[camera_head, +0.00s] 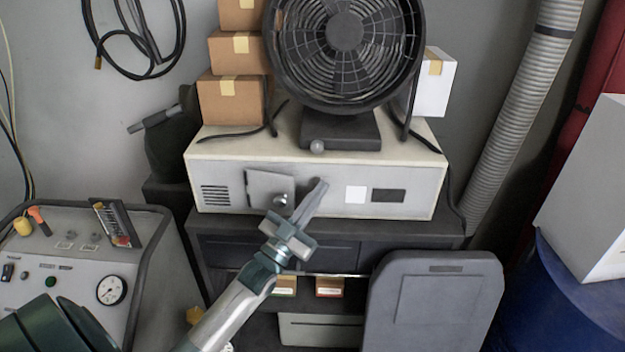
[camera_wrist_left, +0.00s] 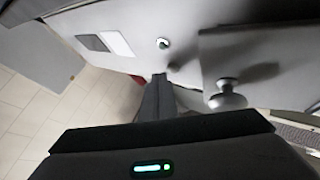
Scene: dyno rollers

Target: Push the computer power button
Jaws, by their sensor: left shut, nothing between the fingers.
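The computer (camera_head: 230,172) is a wide, pale box lying flat on a dark cabinet. Its front has a small grey panel (camera_head: 262,184) with a round knob (camera_head: 279,200); the knob also shows in the left wrist view (camera_wrist_left: 226,95). A small, round, shiny button (camera_wrist_left: 162,43) sits on the front beside the panel, just beyond my fingertips in the left wrist view. In the head view my fingers seem to hide it. My left gripper (camera_head: 321,185) is shut and empty in front of the computer, also seen in the left wrist view (camera_wrist_left: 158,78). I cannot tell contact.
A black fan (camera_head: 345,35) stands on the computer, with cardboard boxes (camera_head: 232,100) to its left and a white box (camera_head: 432,85) behind. A grey lid-like panel (camera_head: 435,305) stands in front at right. A gauge console (camera_head: 75,270) is at left, a blue barrel (camera_head: 565,300) at right.

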